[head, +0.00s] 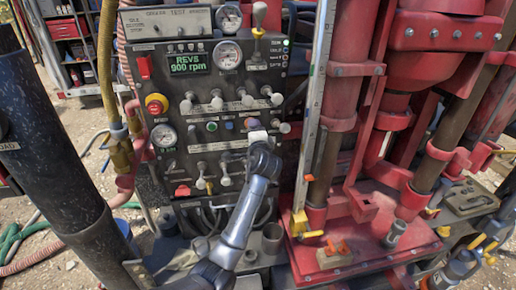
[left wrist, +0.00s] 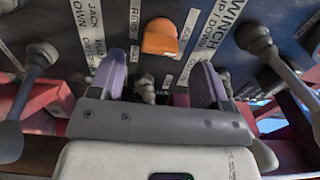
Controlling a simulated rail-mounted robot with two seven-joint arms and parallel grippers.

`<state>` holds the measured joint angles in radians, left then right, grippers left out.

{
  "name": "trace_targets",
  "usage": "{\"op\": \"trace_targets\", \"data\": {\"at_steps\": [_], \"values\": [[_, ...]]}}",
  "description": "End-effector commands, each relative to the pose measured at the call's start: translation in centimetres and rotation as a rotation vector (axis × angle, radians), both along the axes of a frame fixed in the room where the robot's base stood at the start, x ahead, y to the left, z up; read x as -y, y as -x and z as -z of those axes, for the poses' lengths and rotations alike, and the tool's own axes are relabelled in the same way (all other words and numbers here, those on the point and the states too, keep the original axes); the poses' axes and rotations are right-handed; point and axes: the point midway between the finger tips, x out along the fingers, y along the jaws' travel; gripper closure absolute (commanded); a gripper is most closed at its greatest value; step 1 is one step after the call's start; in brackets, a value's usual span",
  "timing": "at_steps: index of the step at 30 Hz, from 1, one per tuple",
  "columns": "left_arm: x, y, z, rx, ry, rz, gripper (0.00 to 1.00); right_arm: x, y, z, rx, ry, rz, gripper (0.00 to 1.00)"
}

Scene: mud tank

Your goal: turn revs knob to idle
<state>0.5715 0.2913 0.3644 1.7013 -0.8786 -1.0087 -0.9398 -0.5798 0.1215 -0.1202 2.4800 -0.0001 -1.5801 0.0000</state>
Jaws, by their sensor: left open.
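The revs knob is orange and shows in the left wrist view (left wrist: 160,38), beside a white strip label reading REVS. In the head view the knob (head: 252,123) is small and partly hidden by my gripper. My left gripper (left wrist: 160,68) is open, its two purple-padded fingers apart with the orange knob beyond them, roughly centred between the tips and not clasped. In the head view my left gripper (head: 256,135) is close to the control panel (head: 185,90). The green display (head: 189,63) reads REVS 900 rpm. My right gripper is not in view.
Metal levers with rounded ends surround the knob, including one (left wrist: 20,100) left of the fingers and one (left wrist: 262,45) to the right. A red emergency-style button (head: 157,103) and gauges sit on the panel. A red drill frame (head: 350,200) stands right of it.

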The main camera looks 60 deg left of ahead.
Motion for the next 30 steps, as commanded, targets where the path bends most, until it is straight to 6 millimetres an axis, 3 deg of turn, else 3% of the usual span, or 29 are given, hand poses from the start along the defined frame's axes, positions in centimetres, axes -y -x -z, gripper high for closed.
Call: {"op": "trace_targets", "data": {"at_steps": [6,12,19,30], "values": [[4.1,1.7,0.2,0.002,0.001,0.002,0.30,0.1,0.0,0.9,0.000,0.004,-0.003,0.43],[6.5,2.8,0.1,0.001,0.000,0.001,0.30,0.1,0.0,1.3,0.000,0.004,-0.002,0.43],[7.9,3.3,0.0,0.000,0.000,0.000,0.30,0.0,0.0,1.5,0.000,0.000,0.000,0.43],[8.0,3.4,0.0,-0.001,0.000,0.000,0.30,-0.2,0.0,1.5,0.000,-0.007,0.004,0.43]]}}
